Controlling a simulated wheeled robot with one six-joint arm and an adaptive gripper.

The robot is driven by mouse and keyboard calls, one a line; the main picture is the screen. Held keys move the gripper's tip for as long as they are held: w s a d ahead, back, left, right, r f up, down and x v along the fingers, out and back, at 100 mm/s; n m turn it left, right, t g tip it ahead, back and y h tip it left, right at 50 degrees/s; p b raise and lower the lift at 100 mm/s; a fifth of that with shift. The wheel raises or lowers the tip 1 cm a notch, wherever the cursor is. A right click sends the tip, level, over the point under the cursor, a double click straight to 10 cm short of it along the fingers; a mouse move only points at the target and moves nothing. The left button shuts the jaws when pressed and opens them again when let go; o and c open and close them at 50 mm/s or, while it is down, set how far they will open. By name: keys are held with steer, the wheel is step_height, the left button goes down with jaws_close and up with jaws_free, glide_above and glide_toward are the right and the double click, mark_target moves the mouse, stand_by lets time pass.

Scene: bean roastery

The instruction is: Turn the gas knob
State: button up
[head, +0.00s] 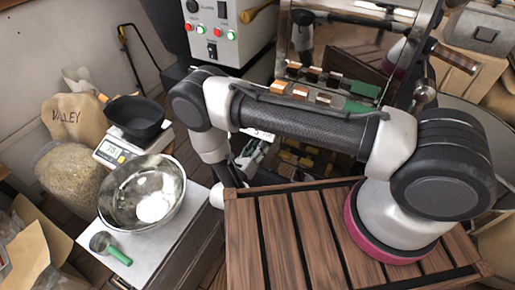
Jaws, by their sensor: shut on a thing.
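My arm crosses the head view, and its wrist bends down at the left of the wooden slatted top. My gripper (242,168) shows only in part, as dark links beyond the top's far left corner. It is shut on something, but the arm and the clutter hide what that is. I cannot pick out the gas knob for certain. A grey control box (222,38) at the top has lit red and green buttons and small black controls, and my gripper is well below it.
A sack of beans (72,172) stands beyond. The slatted top (290,240) is bare in front.

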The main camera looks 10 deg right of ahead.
steer(key=m, duration=0.4)
steer(key=shift+f, duration=0.1)
steer(key=shift+m, duration=2.2)
steer(key=o, duration=1)
steer(key=shift+m, duration=0.3)
